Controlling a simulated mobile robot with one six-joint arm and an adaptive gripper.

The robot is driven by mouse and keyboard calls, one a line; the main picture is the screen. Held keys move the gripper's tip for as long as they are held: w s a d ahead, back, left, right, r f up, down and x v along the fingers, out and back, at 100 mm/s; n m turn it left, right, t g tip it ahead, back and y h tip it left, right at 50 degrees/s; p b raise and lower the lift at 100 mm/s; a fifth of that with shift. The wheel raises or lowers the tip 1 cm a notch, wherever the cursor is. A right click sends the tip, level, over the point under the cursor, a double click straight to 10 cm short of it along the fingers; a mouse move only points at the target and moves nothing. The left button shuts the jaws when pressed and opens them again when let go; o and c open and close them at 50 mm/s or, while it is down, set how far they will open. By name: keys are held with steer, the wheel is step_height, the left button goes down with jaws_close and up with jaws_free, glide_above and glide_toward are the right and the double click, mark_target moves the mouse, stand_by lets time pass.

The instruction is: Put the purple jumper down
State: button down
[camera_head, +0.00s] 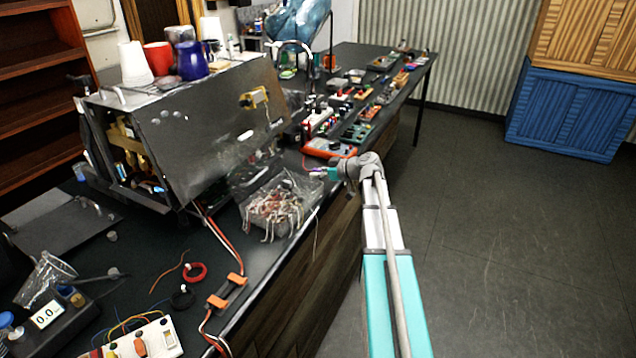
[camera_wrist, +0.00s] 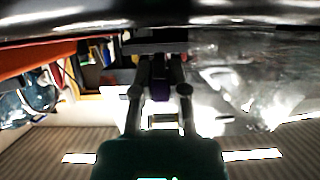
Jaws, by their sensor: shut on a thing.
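My gripper (camera_head: 322,173) is over the front edge of the black workbench, between the orange multimeter and the clear bag of wires. In the wrist view its two fingers (camera_wrist: 160,72) are closed on a small purple piece, the purple jumper (camera_wrist: 160,90). The jumper also shows as a tiny purple spot at the gripper's tip in the head view (camera_head: 314,174). The fingers hide part of it. I cannot tell whether it touches anything below.
The orange multimeter (camera_head: 328,148) lies just behind my gripper. The clear bag of wires (camera_head: 280,207) lies to its left. The opened brewer (camera_head: 190,125) stands further left with cups on top. Several small boards and parts crowd the bench (camera_head: 405,103) behind.

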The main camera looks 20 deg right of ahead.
steer(key=shift+f+b, duration=0.6)
steer(key=shift+f, duration=0.35)
steer(key=shift+f, duration=0.15)
steer(key=c, duration=0.6)
jaws_free()
steer(key=shift+c, duration=0.2)
steer(key=shift+r, duration=0.2)
steer(key=shift+s+d+r, duration=0.1)
steer(key=shift+s+d, duration=0.05)
steer(key=p+v, duration=0.4)
steer(key=v, duration=0.7)
steer(key=shift+s+d+p, duration=0.2)
steer(key=shift+p, duration=0.15)
